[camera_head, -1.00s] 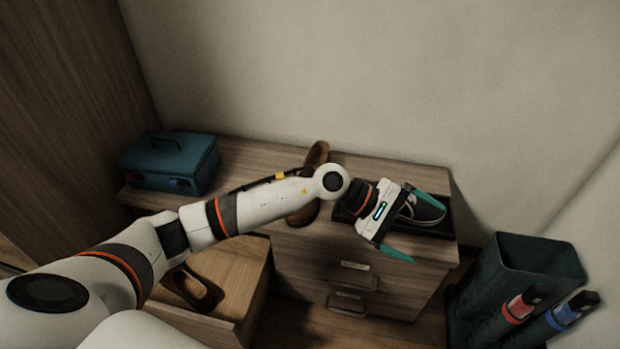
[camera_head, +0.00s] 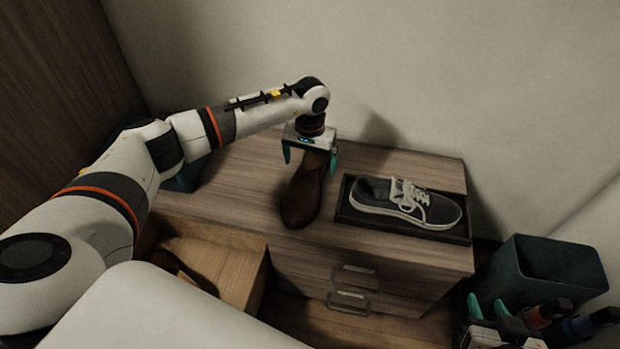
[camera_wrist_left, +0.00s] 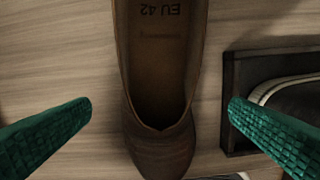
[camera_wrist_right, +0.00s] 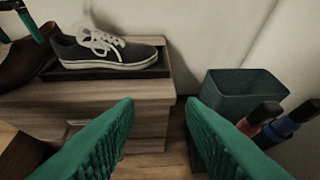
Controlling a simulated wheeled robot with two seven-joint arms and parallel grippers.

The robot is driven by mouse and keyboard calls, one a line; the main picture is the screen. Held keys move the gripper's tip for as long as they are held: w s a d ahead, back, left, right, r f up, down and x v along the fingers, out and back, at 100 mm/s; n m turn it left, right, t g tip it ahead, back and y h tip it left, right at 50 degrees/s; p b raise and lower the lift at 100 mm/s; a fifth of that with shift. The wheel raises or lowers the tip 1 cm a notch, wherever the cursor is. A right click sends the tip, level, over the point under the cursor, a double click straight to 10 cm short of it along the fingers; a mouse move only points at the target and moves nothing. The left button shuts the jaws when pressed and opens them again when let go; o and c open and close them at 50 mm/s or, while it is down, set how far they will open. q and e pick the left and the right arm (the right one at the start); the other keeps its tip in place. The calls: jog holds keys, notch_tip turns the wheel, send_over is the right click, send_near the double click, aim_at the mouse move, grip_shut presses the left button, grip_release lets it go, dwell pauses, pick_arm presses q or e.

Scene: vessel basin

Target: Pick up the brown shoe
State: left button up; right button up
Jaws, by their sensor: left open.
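The brown shoe (camera_head: 301,199) stands on the cabinet top, left of a dark tray. My left gripper (camera_head: 310,158) is open above its far part, one finger at each side. In the left wrist view the shoe (camera_wrist_left: 158,145) lies between the fingers, with gaps on both sides; its insole reads "EU 42". My right gripper (camera_head: 487,303) is at the lower right near the bin; its fingers stand apart and empty in the right wrist view (camera_wrist_right: 162,105).
A grey sneaker (camera_head: 385,193) sits in the dark tray (camera_head: 400,235). A pulled-out drawer (camera_head: 235,262) holds a dark brown item, partly hidden. A teal bin (camera_head: 540,268) stands right of the cabinet. A teal case (camera_head: 186,180) is mostly behind my left arm.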

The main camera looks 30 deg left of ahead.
aim_at(309, 174)
pick_arm(q)
notch_tip(309, 174, down, 5)
jog(key=shift+a+f+b, duration=0.1)
jog(key=shift+f+b, duration=0.1)
jog(key=shift+b, duration=0.55)
jog(key=shift+f, duration=0.2)
pick_arm(e)
jog(key=w+a+r+t+y, duration=0.1)
jog(key=w+r+t, duration=0.2)
jog(key=r+t, duration=0.1)
jog(key=shift+w+a+r, duration=0.15)
jog(key=shift+a+r, duration=0.25)
jog(key=shift+r, duration=0.45)
pick_arm(q)
jog(key=c, duration=1.2)
